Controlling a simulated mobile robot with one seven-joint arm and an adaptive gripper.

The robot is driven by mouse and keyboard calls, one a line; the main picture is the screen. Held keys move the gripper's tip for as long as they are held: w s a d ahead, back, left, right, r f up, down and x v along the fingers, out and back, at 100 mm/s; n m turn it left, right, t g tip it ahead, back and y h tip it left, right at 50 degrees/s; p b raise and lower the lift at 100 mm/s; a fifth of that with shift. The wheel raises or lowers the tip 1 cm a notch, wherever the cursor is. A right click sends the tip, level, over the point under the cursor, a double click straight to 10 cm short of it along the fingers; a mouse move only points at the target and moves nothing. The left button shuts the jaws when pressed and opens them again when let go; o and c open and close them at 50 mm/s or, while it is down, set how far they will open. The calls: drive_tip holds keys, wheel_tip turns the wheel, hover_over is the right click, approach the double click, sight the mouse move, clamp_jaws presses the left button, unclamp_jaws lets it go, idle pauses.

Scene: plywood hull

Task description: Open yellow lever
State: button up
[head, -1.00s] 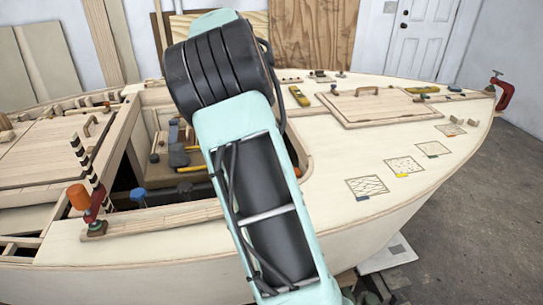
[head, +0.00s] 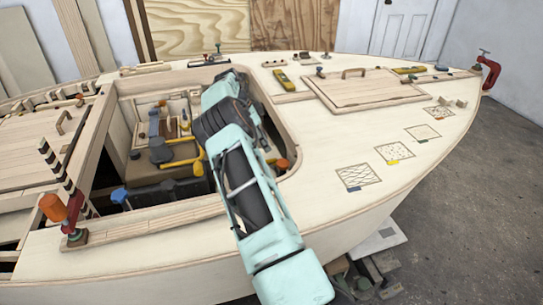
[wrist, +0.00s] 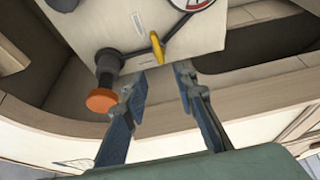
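In the wrist view, a small yellow lever (wrist: 157,47) stands on a pale panel (wrist: 193,38), beside a dark bar. My gripper (wrist: 160,78) is open and empty, its two blue-grey fingers spread apart. The lever lies just beyond the fingertips, near the middle of the gap, apart from both fingers as far as I can tell. In the head view, my arm reaches into the hull's cockpit opening; my gripper and this lever cannot be made out there.
An orange knob (wrist: 101,100) on a dark stem is close to the left finger; it also shows in the head view (head: 281,164). A round gauge (wrist: 190,3) sits at the top edge. The cockpit holds a yellow-handled item (head: 180,160). The deck rim (head: 305,140) borders my arm.

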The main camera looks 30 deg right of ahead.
sight(274, 159)
drive_tip(key=x, duration=0.8)
drive_tip(key=shift+d+f, duration=0.1)
drive_tip(key=shift+d, duration=0.05)
clamp_jaws()
